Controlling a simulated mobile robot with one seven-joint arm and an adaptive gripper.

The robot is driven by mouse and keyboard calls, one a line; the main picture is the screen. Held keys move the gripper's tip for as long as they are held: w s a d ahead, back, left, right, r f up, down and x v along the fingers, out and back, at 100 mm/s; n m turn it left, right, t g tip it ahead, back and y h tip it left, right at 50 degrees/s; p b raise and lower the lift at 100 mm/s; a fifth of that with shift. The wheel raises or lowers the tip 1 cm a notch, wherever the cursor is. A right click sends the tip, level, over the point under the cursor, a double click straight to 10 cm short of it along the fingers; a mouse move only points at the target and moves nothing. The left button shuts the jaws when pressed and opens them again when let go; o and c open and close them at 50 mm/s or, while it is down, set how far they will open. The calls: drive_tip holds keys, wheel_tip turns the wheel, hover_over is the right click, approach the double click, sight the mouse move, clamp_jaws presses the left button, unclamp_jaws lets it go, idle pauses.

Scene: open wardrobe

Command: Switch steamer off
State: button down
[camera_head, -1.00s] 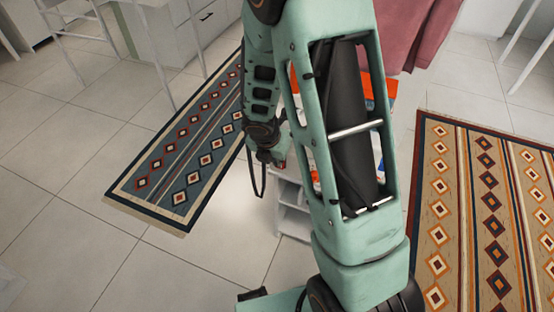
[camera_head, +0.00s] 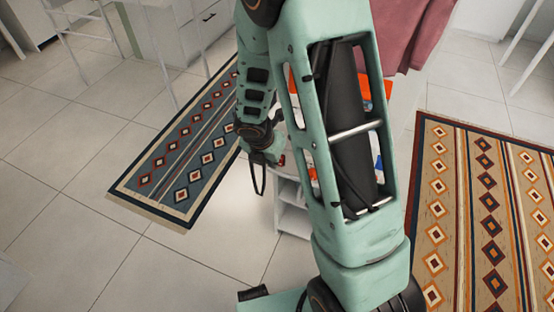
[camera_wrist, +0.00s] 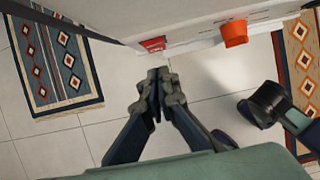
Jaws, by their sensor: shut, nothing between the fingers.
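My gripper (camera_wrist: 160,78) is shut and empty in the wrist view, its fingertips close together. Just beyond the tips is a small red part (camera_wrist: 153,44) at the edge of a pale, white-sided unit (camera_wrist: 190,36). The tips appear apart from it. I cannot tell for sure whether the red part is the steamer's switch. An orange cup-shaped thing (camera_wrist: 234,34) is to the right of it. In the head view my arm hides most of this spot, and the steamer cannot be made out clearly.
A white shelf unit (camera_head: 291,222) stands behind my arm in the head view. A blue patterned rug (camera_head: 180,155) lies left and a tan one (camera_head: 480,200) right. Pink cloth (camera_head: 412,35) hangs at the back.

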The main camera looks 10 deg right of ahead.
drive_tip(key=w+d+p+v, duration=0.1)
drive_tip(key=p+v, duration=0.4)
drive_tip(key=v, duration=0.5)
drive_tip(key=shift+r, duration=0.4)
drive_tip(key=shift+w+a, duration=0.1)
drive_tip(key=shift+a, duration=0.05)
